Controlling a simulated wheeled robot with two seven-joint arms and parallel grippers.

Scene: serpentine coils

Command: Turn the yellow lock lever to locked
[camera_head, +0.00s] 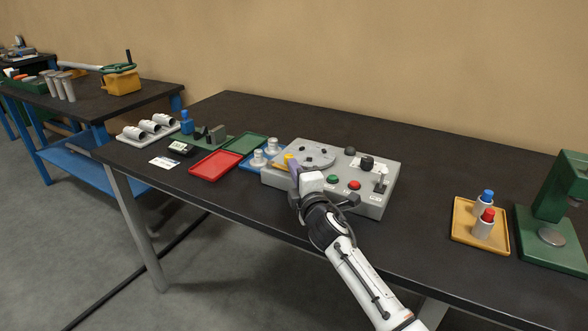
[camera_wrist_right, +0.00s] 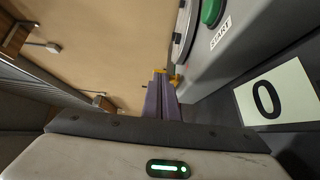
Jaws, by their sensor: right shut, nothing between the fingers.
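The yellow lock lever (camera_head: 288,157) is at the left end of the grey control box (camera_head: 372,207) on the dark table. My right gripper (camera_head: 293,165) is shut, its purple fingers right at the lever and covering part of it. In the right wrist view the closed fingers (camera_wrist_right: 162,98) point along the side of the box, with yellow parts of the lever (camera_wrist_right: 176,81) at their tips. Whether the fingers touch the lever, and its exact angle, I cannot tell. My left gripper is not in view.
The box carries a green START button (camera_head: 333,179), a red button (camera_head: 354,185) and a black knob (camera_head: 367,163). A red tray (camera_head: 215,165) and a green tray (camera_head: 246,145) lie to the left. A yellow tray (camera_head: 463,228) holds two capped cylinders at the right. The table between is clear.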

